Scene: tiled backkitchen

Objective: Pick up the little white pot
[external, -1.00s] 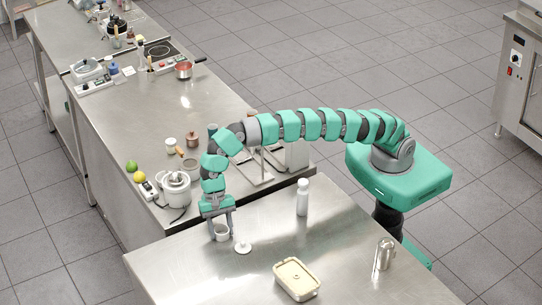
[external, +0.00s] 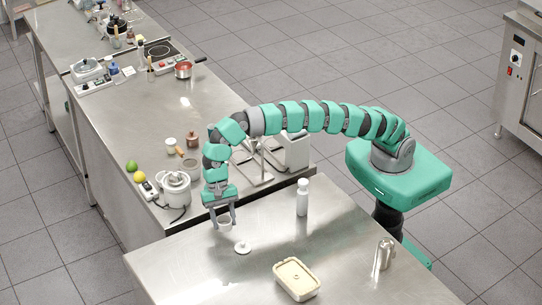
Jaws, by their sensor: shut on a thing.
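The little white pot (external: 225,223) is held between the fingers of my gripper (external: 223,221), near the left side of the front steel table. My gripper points down and is shut on the pot. The pot appears upright and raised a little above the table top. The fingers hide parts of its sides.
A small white disc-shaped piece (external: 243,247) lies on the steel table (external: 205,275) just right of and below the pot. The back counter holds a white appliance (external: 175,188).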

